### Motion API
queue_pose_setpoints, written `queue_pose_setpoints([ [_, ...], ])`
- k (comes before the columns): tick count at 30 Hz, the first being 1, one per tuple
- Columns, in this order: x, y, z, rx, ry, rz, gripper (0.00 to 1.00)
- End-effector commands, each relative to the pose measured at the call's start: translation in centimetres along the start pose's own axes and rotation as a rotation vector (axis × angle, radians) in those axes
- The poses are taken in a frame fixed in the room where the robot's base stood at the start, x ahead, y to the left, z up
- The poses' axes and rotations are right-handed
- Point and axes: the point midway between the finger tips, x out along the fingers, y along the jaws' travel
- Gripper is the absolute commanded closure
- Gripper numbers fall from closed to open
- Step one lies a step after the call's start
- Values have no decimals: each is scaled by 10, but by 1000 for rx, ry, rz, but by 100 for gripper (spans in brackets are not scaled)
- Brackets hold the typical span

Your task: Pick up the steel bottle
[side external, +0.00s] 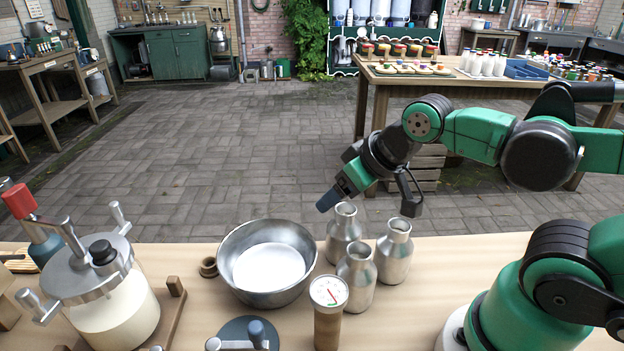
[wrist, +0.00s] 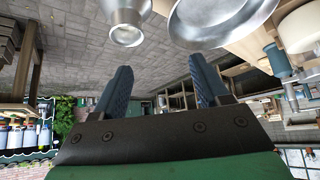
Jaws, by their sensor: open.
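Three similar steel bottles stand upright on the wooden table, right of the bowl in the side view: a rear one (side external: 341,236), a right one (side external: 395,254) and a front one (side external: 358,280). I cannot tell which one the task means. My gripper (side external: 326,203) is above and just left of the rear bottle's mouth, pointing down and left, apart from it. In the wrist view my gripper (wrist: 163,72) has its two blue fingers spread with nothing between them. One steel bottle (wrist: 128,25) shows at the top of that view, beyond the fingertips; the other two are not seen there.
A metal bowl (side external: 230,275) stands close left of the bottles; it also shows in the wrist view (wrist: 205,35). A churn jar (side external: 115,305) is at left. Bare tabletop (side external: 430,270) lies right of the bottles.

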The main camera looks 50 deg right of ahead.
Motion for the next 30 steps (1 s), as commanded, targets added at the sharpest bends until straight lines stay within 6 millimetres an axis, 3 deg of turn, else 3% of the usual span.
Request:
queue_pose_setpoints([
  [1,0,0,0,0,0,0,24],
  [3,0,0,0,0,0,0,4],
  [4,0,0,0,0,0,0,0],
  [14,-6,0,-5,0,0,0,0],
  [20,-40,0,-29,0,0,0,0],
  [26,-44,-7,-20,-446,-122,-42,0],
  [30,-48,-14,-11,-848,-220,-124,0],
])
